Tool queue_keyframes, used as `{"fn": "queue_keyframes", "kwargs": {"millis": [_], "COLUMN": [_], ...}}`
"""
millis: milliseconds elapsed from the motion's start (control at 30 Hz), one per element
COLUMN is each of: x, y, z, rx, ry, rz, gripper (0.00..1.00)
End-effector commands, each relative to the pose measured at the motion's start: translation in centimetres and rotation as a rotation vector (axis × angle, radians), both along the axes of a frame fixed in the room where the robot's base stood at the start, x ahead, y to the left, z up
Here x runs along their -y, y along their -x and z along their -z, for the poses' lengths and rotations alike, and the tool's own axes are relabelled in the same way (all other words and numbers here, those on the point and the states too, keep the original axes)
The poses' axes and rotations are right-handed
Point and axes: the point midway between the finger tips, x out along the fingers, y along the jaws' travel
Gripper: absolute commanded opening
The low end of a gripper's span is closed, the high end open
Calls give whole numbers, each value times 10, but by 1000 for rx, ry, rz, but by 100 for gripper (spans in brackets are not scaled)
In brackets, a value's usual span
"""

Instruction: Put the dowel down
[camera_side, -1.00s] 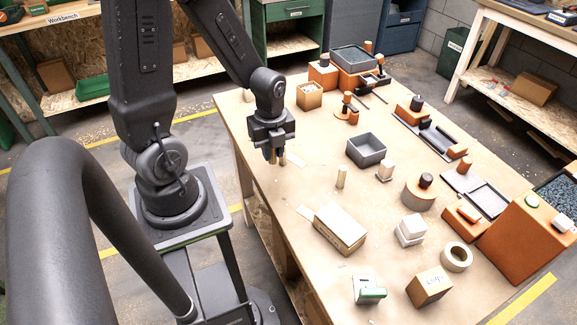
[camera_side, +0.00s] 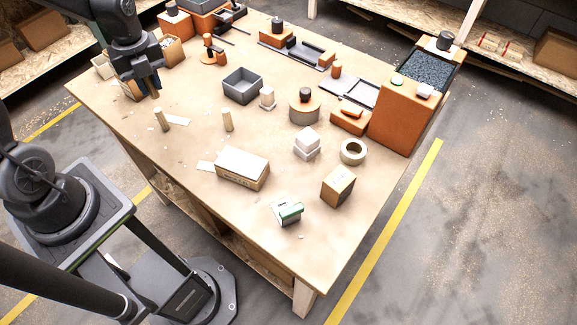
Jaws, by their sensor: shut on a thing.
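My gripper (camera_side: 150,92) hangs over the far left part of the bench, pointing down, shut on a short tan piece, the dowel (camera_side: 155,94). Only a little of the dowel shows below the dark fingers; the rest is hidden, and I cannot tell its height above the bench. A second pale dowel (camera_side: 162,121) stands on the bench just below and right of my gripper, slightly tilted in the picture and apart from it. A third pale dowel (camera_side: 228,121) stands farther right, upright.
A cardboard box (camera_side: 242,170) lies in front. Small boxes (camera_side: 103,67) sit close behind my gripper. The bench (camera_side: 190,145) is mostly bare between the dowels.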

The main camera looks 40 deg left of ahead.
Motion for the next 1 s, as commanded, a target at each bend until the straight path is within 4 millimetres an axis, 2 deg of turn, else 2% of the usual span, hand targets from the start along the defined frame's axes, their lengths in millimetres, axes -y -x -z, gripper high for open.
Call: {"fn": "queue_keyframes", "kwargs": {"millis": [33, 167, 200, 267, 400, 600, 700, 867, 1000], "x": [15, 59, 75, 101, 168, 255, 285, 311, 330], "y": [-21, -64, -75, -91, -117, -129, -128, -125, -121], "z": [-4, -15, -19, -23, -34, -45, -49, -51, -42], "rx": [1, 1, 0, 0, -1, -1, -1, -1, -4], "ry": [0, 0, 0, 1, 0, 0, 0, 0, 0], "rz": [88, 293, 356, 450, 664, 908, 988, 1054, 1070], "gripper": [0, 0, 0, 0, 0, 0, 0, 0, 0]}}
